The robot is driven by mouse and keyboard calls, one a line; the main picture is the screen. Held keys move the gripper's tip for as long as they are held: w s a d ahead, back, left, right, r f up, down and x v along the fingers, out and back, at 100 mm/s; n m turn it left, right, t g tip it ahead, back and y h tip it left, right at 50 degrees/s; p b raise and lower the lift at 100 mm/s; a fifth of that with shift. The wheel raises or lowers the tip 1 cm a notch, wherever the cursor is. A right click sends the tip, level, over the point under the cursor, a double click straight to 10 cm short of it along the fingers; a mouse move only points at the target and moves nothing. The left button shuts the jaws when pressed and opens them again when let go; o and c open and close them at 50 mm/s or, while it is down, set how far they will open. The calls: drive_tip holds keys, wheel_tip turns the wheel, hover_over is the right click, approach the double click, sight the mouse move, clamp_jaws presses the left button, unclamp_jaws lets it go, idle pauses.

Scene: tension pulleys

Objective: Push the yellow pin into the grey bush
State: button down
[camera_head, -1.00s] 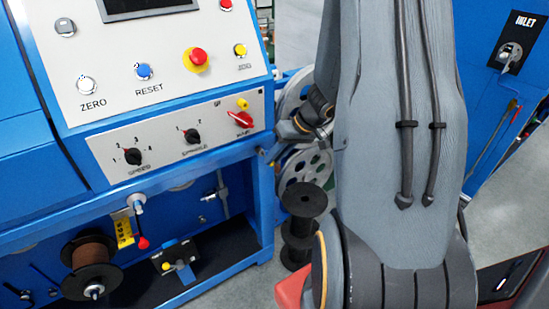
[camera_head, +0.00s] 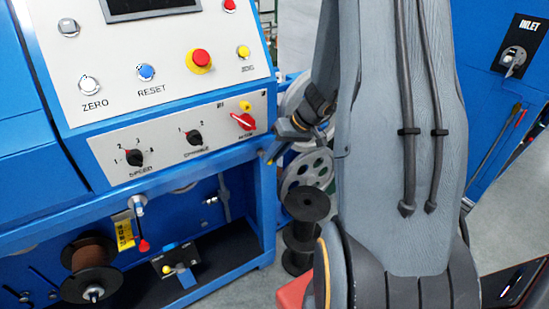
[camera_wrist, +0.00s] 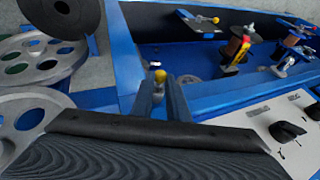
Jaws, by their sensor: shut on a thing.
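My gripper (camera_wrist: 160,92) has its two fingers close together at the blue frame's edge in the wrist view. They are shut on the yellow pin (camera_wrist: 160,76), whose yellow knob shows between the fingertips. A small pale grey piece (camera_wrist: 154,65) shows just beyond the knob. It may be the grey bush, but I cannot tell, nor how far the pin is in. In the head view my gripper (camera_head: 272,153) is small and dark at the right corner of the blue machine, below the red switch.
A control panel (camera_head: 160,145) with knobs stands left of my gripper. Spoked pulleys (camera_head: 306,172) and a black spool (camera_head: 306,206) are close behind and below it. A yellow-knobbed bracket (camera_head: 177,264) and a brown spool (camera_head: 92,254) sit in the lower bay.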

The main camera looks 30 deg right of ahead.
drive_tip(key=shift+w+b, duration=0.3)
drive_tip(key=shift+w, duration=0.25)
idle(0.9)
drive_tip(key=c, duration=1.4)
unclamp_jaws()
drive_tip(key=d+r+p, duration=0.3)
drive_tip(key=r+p, duration=0.2)
drive_tip(key=r, duration=0.3)
drive_tip(key=shift+d+r, duration=0.15)
drive_tip(key=shift+d, duration=0.1)
drive_tip(key=s+a+r+g+h, duration=0.1)
drive_tip(key=s+a+r+h, duration=0.1)
drive_tip(key=s+a, duration=0.7)
drive_tip(key=s+a+r+g+h, duration=0.2)
drive_tip(key=s+a, duration=0.8)
drive_tip(key=shift+a+r+n, duration=0.2)
drive_tip(key=shift+a+n, duration=0.1)
